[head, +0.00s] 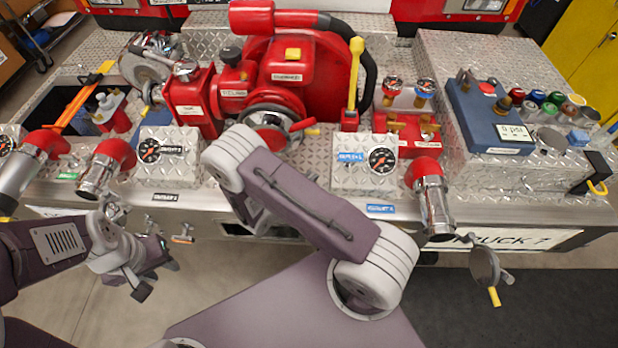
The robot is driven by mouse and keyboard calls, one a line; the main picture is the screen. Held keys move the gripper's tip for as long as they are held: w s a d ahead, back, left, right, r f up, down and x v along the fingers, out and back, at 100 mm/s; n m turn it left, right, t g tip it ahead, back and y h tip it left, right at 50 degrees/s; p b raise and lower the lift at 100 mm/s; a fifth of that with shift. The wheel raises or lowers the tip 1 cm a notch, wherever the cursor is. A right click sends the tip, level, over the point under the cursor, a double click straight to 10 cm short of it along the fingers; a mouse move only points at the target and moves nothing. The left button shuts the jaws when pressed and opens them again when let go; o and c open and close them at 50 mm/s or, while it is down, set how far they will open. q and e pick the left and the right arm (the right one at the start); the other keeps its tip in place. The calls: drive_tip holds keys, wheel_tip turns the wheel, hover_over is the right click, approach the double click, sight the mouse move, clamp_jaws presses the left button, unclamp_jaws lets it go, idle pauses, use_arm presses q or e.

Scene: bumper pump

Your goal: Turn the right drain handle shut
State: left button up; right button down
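A small metal fitting with an orange bar (183,235), which looks like a drain handle, sticks out of the front panel below the left gauge box. I cannot make out a second such handle below the right outlet (433,205); my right arm covers much of the panel between them. My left gripper (155,277) is in front of the panel, lower left of the orange-barred fitting, its dark fingers apart and nothing seen between them. My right arm crosses the middle of the view, and its gripper does not show.
A red pump (292,65) with a yellow lever (353,85) stands on the steel deck. Red and chrome outlets overhang the front edge. A round metal cap with a yellow tab (486,268) hangs at the right. A blue control box (489,118) is further back.

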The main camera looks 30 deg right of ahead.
drive_tip(key=shift+m+g, duration=0.3)
drive_tip(key=shift+g, duration=0.1)
drive_tip(key=m+g+b, duration=0.1)
drive_tip(key=m+g, duration=0.1)
drive_tip(key=m+g+h+b, duration=0.1)
drive_tip(key=m+g+b, duration=0.1)
drive_tip(key=shift+f+g, duration=0.2)
drive_tip(key=shift+g, duration=0.2)
drive_tip(key=m+g+b, duration=0.2)
drive_tip(key=g, duration=0.1)
drive_tip(key=shift+m+b, duration=0.3)
drive_tip(key=shift+m, duration=0.1)
drive_tip(key=shift+r+m+g+b, duration=0.15)
drive_tip(key=shift+m+g+b, duration=0.3)
drive_tip(key=shift+m+g, duration=0.2)
drive_tip(key=c, duration=1.5)
unclamp_jaws()
drive_tip(key=shift+a+r, duration=0.1)
